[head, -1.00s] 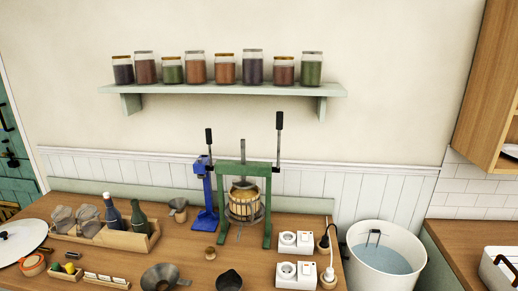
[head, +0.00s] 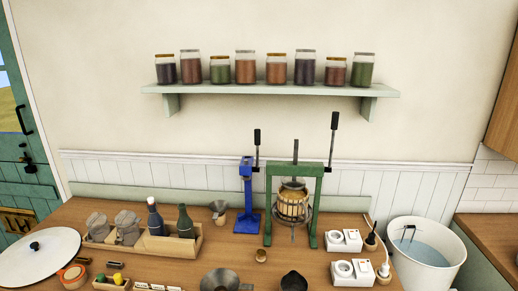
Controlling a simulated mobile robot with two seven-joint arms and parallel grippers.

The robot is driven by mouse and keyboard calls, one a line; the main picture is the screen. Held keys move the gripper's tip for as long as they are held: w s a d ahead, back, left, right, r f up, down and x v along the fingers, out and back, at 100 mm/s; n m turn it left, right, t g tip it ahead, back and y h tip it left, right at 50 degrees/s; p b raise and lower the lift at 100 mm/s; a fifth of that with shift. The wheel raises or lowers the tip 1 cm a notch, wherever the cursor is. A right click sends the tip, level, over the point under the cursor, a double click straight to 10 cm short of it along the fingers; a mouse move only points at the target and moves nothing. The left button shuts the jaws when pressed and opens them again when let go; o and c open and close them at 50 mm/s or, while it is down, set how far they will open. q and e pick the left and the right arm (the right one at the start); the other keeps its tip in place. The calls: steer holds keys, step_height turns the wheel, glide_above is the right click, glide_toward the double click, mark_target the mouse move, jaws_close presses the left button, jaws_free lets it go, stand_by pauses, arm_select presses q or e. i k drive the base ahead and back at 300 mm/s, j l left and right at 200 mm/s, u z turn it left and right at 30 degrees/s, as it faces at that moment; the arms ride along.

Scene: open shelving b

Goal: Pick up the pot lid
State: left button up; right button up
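The pot lid (head: 54,256) is a wide white disc with a dark rim and a small black knob on top. It lies at the left end of the wooden table (head: 218,262) in the head view, and its left edge is close to the picture's left side. Neither of my grippers shows in the head view.
A green press (head: 294,200) stands mid-table. A white bucket (head: 424,262) is at right. A green door (head: 22,170) is far left.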

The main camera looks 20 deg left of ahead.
mark_target(35, 257)
steer(key=j, duration=0.65)
steer(key=k+j, duration=0.15)
steer(key=j, duration=1.2)
steer(key=k+j+z, duration=0.1)
steer(key=j, duration=0.55)
steer(key=k+j, duration=0.15)
steer(key=j, duration=0.55)
